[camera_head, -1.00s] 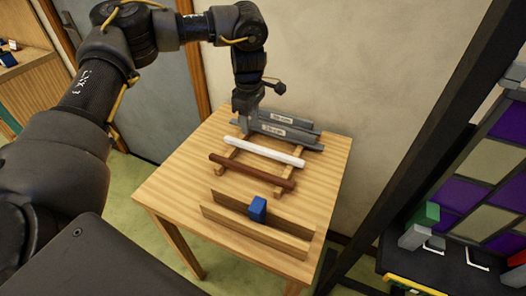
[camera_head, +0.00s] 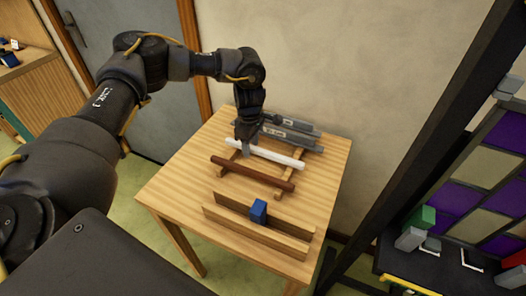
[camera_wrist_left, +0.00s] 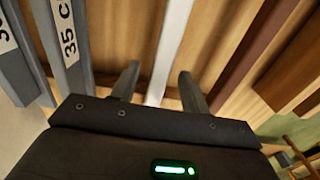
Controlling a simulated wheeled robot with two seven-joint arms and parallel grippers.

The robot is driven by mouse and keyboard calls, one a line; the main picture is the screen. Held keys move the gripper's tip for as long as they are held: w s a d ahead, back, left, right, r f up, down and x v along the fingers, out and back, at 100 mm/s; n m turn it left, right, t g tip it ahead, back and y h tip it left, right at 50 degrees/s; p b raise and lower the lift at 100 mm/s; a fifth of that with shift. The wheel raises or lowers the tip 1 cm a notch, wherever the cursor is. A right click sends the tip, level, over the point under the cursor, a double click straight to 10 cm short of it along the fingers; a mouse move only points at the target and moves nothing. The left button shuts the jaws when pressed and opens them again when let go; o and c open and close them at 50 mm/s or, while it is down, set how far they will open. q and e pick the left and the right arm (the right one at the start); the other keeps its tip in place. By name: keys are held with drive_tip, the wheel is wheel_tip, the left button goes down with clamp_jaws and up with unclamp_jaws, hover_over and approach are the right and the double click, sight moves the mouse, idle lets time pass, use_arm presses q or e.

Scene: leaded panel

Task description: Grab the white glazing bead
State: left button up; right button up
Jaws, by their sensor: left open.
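The white glazing bead (camera_head: 280,154) lies across two wooden supports on the small table. It also shows in the left wrist view (camera_wrist_left: 172,40), running between the fingers. In the left wrist view the gripper (camera_wrist_left: 159,80) is open, with one finger on each side of the bead and nothing clamped. My right gripper is not in view.
A brown bead (camera_head: 252,173) lies in front of the white one. Grey labelled bars (camera_head: 292,136) lie behind it. A blue block (camera_head: 258,211) sits between two wooden rails at the table's (camera_head: 180,185) front. A dark rack with purple and cream panes (camera_head: 460,195) stands at right.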

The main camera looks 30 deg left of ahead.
use_arm(q)
clamp_jaws()
idle(0.3)
drive_tip(key=shift+w+r+b, duration=0.1)
drive_tip(key=shift+r+b, duration=0.3)
drive_tip(key=shift+r, duration=0.1)
drive_tip(key=s+d+r+b, duration=0.3)
drive_tip(key=s+d+r, duration=0.2)
drive_tip(key=s+r, duration=0.7)
drive_tip(key=shift+s, duration=0.65)
